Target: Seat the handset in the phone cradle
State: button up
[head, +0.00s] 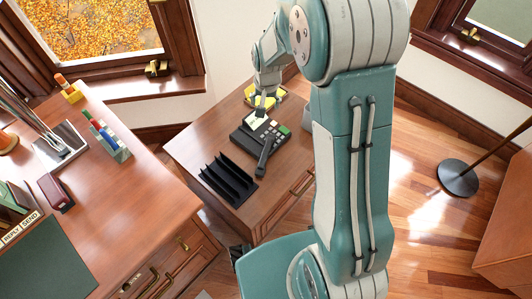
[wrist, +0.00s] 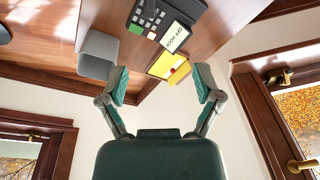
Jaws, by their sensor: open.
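The phone (head: 250,137) is a dark base with light keys and a green key on the small wooden cabinet. Its keypad also shows at the top of the wrist view (wrist: 150,14). A dark grey bar, seemingly the handset (head: 265,158), lies aslant at the phone's near side, its near end reaching past the base. I cannot tell whether it touches the cradle, and I do not make it out in the wrist view. My gripper (head: 261,109) is above the far side of the phone, apart from the handset. Its two fingers (wrist: 163,82) are spread with nothing between them.
A black slotted rack (head: 228,178) stands close to the phone's near left. A yellow item (wrist: 169,67) lies beyond the phone, and a grey box (wrist: 97,55) stands near it. The large desk (head: 130,210) is at left. The cabinet's near right top is clear.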

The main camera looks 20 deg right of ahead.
jog(key=m+g, duration=0.1)
send_over(265, 151)
notch_tip(265, 151, down, 10)
jog(key=shift+m+g, duration=0.4)
jog(key=shift+m, duration=0.1)
notch_tip(265, 151, down, 23)
jog(key=shift+r, duration=0.15)
grip_shut()
